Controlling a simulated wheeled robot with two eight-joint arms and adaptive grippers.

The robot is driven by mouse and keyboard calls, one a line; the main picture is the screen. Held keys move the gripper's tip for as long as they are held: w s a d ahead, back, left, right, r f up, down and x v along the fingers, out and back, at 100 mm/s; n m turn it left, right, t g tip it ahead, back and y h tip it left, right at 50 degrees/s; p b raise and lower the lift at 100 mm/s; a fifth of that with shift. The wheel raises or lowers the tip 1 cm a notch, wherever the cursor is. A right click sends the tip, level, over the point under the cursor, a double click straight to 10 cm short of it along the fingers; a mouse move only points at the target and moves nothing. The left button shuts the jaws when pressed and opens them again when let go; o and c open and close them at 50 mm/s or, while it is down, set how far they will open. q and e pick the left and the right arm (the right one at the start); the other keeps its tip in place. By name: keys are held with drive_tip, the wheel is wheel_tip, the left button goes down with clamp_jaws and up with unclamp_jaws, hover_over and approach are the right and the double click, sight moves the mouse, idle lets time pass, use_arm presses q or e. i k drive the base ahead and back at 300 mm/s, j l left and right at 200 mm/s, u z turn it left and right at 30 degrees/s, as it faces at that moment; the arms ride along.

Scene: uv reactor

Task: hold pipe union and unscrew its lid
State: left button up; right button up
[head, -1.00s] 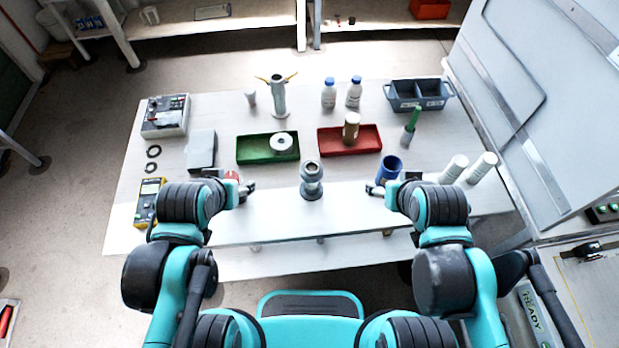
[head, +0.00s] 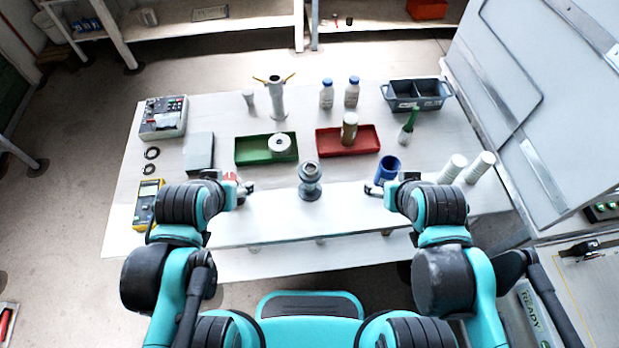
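The pipe union (head: 309,186) is a grey metal fitting standing upright near the front middle of the white table. Its lid (head: 309,170) is the round grey top part and sits on the body. My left gripper (head: 247,187) is to the left of the union, apart from it. My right gripper (head: 372,189) is to the right of the union, also apart from it. Both are small in the head view and partly hidden by my wrists. The fingers of each look spread, with nothing held between them.
A green tray (head: 243,158) with a white ring and a red tray (head: 368,135) with a brown jar lie behind the union. A blue cup (head: 388,168) stands close to my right gripper. A yellow meter (head: 147,200) lies at left. The table around the union is clear.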

sight(311, 192)
drive_tip(key=k+l+u, duration=0.15)
drive_tip(key=l+u, duration=0.15)
drive_tip(key=l, duration=0.15)
drive_tip(key=k+l+u, duration=0.25)
drive_tip(key=l, duration=0.15)
drive_tip(key=k+l+u, duration=0.3)
drive_tip(key=i+l, duration=0.05)
drive_tip(key=i, duration=0.05)
